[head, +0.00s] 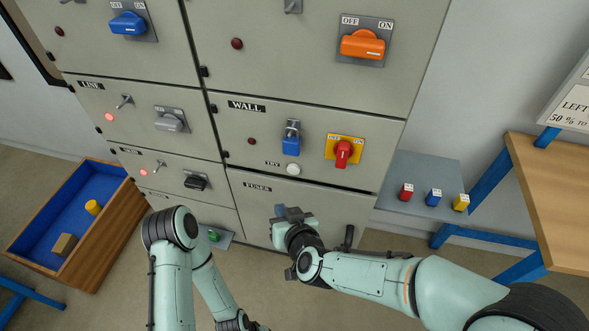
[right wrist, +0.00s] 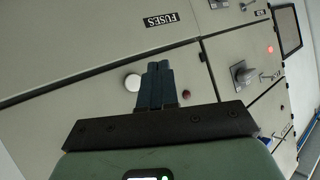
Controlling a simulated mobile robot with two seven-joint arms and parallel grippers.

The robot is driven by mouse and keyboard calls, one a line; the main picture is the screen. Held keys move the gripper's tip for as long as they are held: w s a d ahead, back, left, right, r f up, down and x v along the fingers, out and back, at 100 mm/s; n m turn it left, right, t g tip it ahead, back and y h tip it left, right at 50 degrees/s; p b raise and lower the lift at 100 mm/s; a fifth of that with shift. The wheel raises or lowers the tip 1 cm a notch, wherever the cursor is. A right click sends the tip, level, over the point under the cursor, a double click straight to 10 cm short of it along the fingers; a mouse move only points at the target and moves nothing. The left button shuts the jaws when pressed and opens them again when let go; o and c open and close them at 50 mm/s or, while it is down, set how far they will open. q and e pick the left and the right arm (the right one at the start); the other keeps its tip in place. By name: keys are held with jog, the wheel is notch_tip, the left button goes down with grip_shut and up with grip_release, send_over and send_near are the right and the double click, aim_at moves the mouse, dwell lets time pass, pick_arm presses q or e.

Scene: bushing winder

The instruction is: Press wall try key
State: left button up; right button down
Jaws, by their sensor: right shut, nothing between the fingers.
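The WALL panel (head: 310,120) is a grey cabinet door with a black label. Its TRY key is a round white button (head: 292,169) low on the door, beside the TRY lettering. My right gripper (head: 291,212) is shut and empty, in front of the FUSES door, below the button in the head view.
A blue-lined wooden tray (head: 38,215) is at left. A shelf (head: 420,172) with coloured blocks and a wooden table (head: 555,190) are at right.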

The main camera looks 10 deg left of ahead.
jog(key=shift+w+d, duration=0.2)
jog(key=shift+w, duration=4.25)
jog(key=shift+w, duration=0.1)
jog(key=shift+w, duration=0.35)
jog(key=shift+w+p, duration=0.3)
jog(key=shift+w, duration=0.1)
jog(key=shift+s, duration=0.85)
jog(key=shift+s, duration=2.5)
